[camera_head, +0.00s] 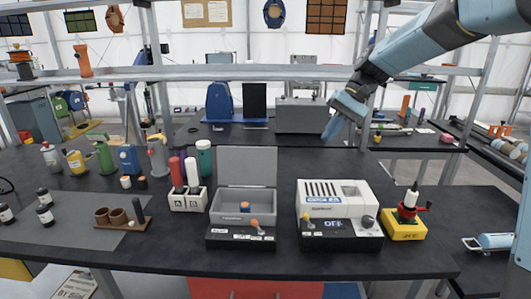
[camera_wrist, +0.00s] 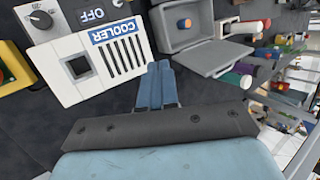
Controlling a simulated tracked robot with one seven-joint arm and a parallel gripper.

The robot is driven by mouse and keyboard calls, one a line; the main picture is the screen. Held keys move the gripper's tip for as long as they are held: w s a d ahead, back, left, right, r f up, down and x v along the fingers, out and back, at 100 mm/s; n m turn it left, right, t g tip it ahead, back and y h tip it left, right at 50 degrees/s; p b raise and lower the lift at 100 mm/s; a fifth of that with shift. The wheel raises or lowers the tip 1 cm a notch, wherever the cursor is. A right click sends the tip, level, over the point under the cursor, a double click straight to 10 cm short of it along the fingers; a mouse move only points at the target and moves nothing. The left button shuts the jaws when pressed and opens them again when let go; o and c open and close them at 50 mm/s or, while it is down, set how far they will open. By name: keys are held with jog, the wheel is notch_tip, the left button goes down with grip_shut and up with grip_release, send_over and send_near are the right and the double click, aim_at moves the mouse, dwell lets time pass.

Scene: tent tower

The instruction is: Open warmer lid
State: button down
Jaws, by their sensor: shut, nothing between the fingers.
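The grey box that I take to be the warmer (camera_head: 227,205) stands on the dark table, left of the white cooler. Its grey lid (camera_head: 247,166) is open and stands upright at the back edge. A small orange and blue item lies inside. In the wrist view the box (camera_wrist: 165,38) is at the top, with its lid (camera_wrist: 215,58) folded out towards me. My gripper (camera_head: 331,130) is shut and empty, above and behind the cooler. In the wrist view its closed fingers (camera_wrist: 160,72) point between the cooler and the lid, apart from both.
The white cooler (camera_head: 327,208) has a switch box marked OFF in front. A yellow box (camera_head: 403,229) with a red device stands right of it. A white holder marked A and B (camera_head: 188,202) is left of the grey box. Several bottles stand further left.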

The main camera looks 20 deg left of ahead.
aim_at(266, 151)
jog(key=w+a+f+n+g+y, duration=0.2)
jog(key=w+a+f+g+y, duration=0.35)
jog(key=w+a, duration=0.55)
jog(key=w+a+f+g+y, duration=0.3)
jog(key=w+f+g+y, duration=0.15)
jog(key=w+f, duration=0.55)
jog(key=shift+h, duration=0.6)
jog(key=shift+s+a+r, duration=0.45)
jog(key=shift+s+a, duration=0.6)
jog(key=shift+s, duration=0.95)
jog(key=shift+s+a+r, duration=0.45)
jog(key=shift+s+a, duration=0.6)
jog(key=shift+s, duration=0.9)
jog(key=shift+s+a+r, duration=0.45)
jog(key=shift+s+a, duration=0.6)
jog(key=shift+s, duration=0.95)
jog(key=shift+a+n, duration=0.1)
jog(key=shift+n, duration=0.2)
